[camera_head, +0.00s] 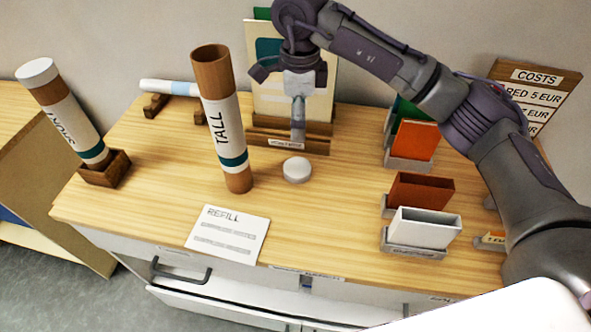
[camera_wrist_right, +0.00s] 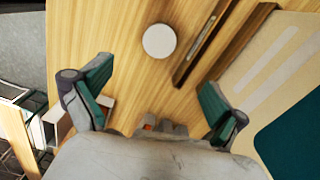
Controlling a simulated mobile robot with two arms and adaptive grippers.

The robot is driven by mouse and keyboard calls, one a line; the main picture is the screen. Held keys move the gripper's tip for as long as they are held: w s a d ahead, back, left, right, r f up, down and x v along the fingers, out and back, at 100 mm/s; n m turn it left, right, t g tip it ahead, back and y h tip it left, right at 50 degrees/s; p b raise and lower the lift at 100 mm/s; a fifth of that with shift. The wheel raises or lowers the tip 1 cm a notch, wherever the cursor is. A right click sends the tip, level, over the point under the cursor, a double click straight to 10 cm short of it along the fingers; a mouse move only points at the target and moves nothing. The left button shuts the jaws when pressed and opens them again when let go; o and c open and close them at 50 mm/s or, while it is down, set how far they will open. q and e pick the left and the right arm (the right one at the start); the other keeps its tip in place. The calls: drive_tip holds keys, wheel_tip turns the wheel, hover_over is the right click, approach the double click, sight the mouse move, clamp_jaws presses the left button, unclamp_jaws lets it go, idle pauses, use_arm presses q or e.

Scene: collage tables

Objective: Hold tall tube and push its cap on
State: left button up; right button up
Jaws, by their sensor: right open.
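The tall tube (camera_head: 222,125) is brown with a white label reading TALL and a teal band. It stands on the wooden table, its top open with no cap on it. A round white cap (camera_head: 297,169) lies flat on the table to the right of the tube's foot; it also shows in the right wrist view (camera_wrist_right: 159,41). My right gripper (camera_head: 290,78) is open and empty, above the table near the back board and apart from the cap and tube. In the right wrist view its fingers (camera_wrist_right: 155,78) are spread wide. My left gripper is not in view.
A second tube with a white cap (camera_head: 62,110) leans in a wooden holder (camera_head: 105,170) at the left. A card rack (camera_head: 300,147) stands behind the cap. Coloured pockets (camera_head: 420,190) stand at the right. A REFILL card (camera_head: 228,234) lies in front.

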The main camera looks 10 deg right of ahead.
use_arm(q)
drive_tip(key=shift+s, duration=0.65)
use_arm(e)
drive_tip(key=shift+d, duration=0.1)
use_arm(q)
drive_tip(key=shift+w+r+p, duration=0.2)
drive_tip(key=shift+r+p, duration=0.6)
drive_tip(key=shift+p, duration=0.15)
use_arm(e)
hover_over(298, 167)
wheel_tip(298, 167, down, 9)
drive_tip(key=shift+r, duration=0.2)
drive_tip(key=shift+f+p, duration=0.25)
drive_tip(key=shift+p, duration=0.05)
wheel_tip(298, 167, down, 4)
drive_tip(key=shift+r+p, duration=0.15)
drive_tip(key=shift+p, duration=0.7)
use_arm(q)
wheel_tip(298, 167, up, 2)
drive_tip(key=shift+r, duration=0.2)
use_arm(e)
drive_tip(key=shift+f, duration=0.55)
